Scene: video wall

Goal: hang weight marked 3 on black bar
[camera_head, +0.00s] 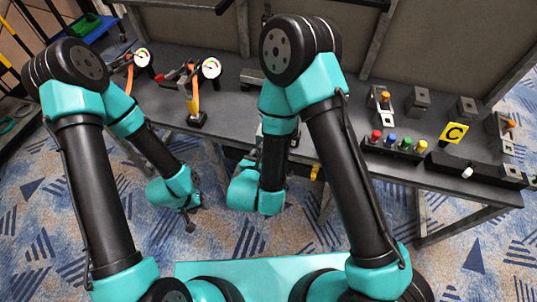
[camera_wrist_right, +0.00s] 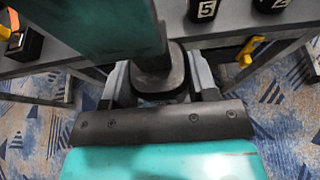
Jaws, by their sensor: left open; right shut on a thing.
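My right gripper (camera_wrist_right: 160,78) shows in the right wrist view. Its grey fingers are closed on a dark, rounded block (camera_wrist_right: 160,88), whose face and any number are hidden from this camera. In the head view this gripper is hidden behind my right arm. My left gripper (camera_head: 190,222) is open and empty in the head view, low in front of the table. Dark weights marked 5 (camera_wrist_right: 204,9) and 2 (camera_wrist_right: 272,4) are at the top right of the wrist view. I cannot make out a weight marked 3 or clearly identify the black bar.
The grey table (camera_head: 240,105) runs across the head view. Two gauges (camera_head: 211,68) stand at its left. A button box (camera_head: 395,148), a yellow C card (camera_head: 454,133) and a long black strip (camera_head: 475,172) are at its right. A yellow bracket (camera_wrist_right: 250,50) sits below the table edge.

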